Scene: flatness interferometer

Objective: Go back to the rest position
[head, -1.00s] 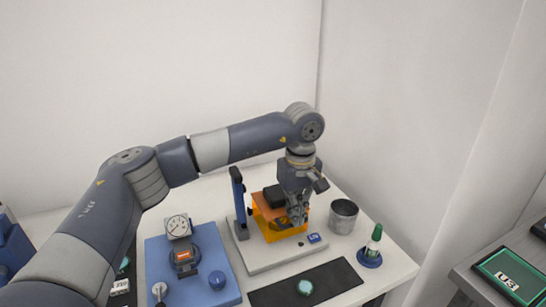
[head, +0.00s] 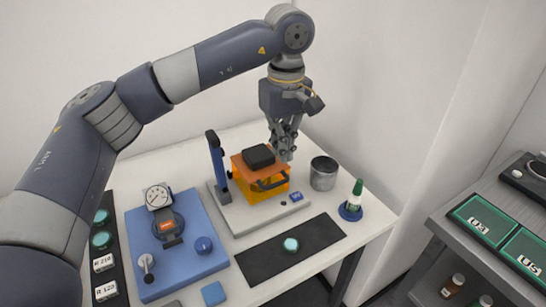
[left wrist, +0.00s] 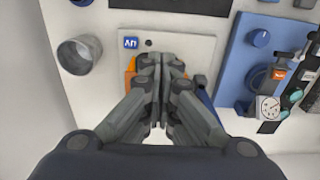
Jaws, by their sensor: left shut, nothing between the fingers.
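My left gripper (head: 284,152) is shut and empty. It points down just above the right rear part of the orange box with a black block on top (head: 262,180), on the grey interferometer base (head: 262,226). I cannot tell whether the fingertips touch the box. In the left wrist view the shut fingers (left wrist: 160,62) cover most of the orange box (left wrist: 130,75). My right gripper is not in view.
A metal cup (head: 323,174) and a green-topped bottle (head: 356,195) stand right of the base. A blue plate (head: 205,258) with a dial gauge (head: 158,197) lies left. A black mat (head: 262,263) with a teal disc lies in front. A grey side bench (head: 450,235) stands right.

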